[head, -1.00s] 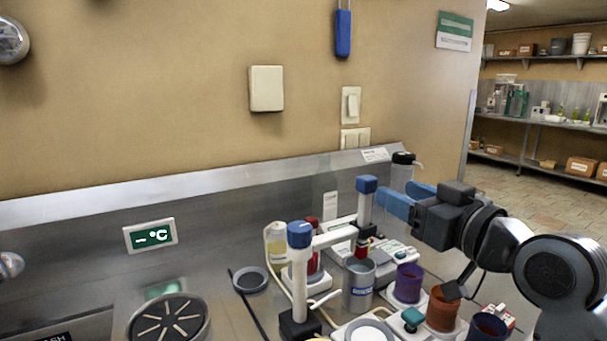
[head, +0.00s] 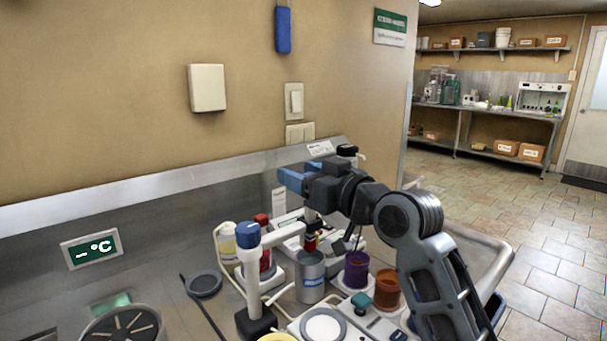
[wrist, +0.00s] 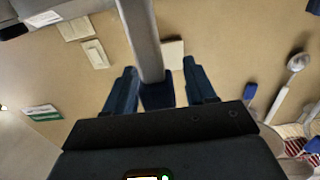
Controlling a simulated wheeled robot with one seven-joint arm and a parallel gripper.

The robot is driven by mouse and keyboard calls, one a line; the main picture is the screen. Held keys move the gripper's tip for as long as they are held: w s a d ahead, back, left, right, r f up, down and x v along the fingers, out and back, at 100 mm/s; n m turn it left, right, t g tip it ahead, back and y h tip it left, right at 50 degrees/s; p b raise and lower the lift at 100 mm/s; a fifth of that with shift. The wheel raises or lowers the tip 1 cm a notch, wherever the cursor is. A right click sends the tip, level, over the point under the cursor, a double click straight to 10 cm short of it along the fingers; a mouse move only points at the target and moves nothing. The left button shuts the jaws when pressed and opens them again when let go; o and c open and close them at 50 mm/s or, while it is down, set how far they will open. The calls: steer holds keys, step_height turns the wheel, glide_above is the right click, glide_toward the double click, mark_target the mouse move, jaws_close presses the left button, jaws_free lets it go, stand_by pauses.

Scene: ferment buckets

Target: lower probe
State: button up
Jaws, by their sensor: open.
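The probe stand's white post with a blue knob (head: 248,236) rises from a black base, and a white arm (head: 283,233) reaches right from it. At the arm's end the probe's red lower part (head: 310,241) shows just above a grey can (head: 311,277) with a blue label. The probe's upper part is hidden behind my gripper (head: 290,179) in the head view. In the wrist view, my open blue fingers (wrist: 160,88) stand either side of a pale shaft (wrist: 146,40) ending in a dark blue cap (wrist: 158,96). Contact cannot be told.
A purple cup (head: 356,270) and a brown cup (head: 387,289) stand right of the can, close under my arm. A yellow-labelled bottle (head: 227,242) and a red-capped bottle (head: 263,225) stand behind the stand. A dark round disc (head: 204,284) lies left.

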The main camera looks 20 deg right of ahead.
steer(key=shift+c, duration=0.3)
jaws_close()
step_height(320, 180, down, 6)
steer(key=b, duration=0.4)
steer(key=shift+b, duration=0.4)
steer(key=shift+f, duration=0.1)
steer(key=shift+c, duration=0.7)
jaws_free()
steer(key=shift+o, duration=1)
steer(key=b+v, duration=0.1)
steer(key=v, duration=0.6)
steer(key=shift+s+d, duration=0.2)
steer(key=shift+s, duration=0.15)
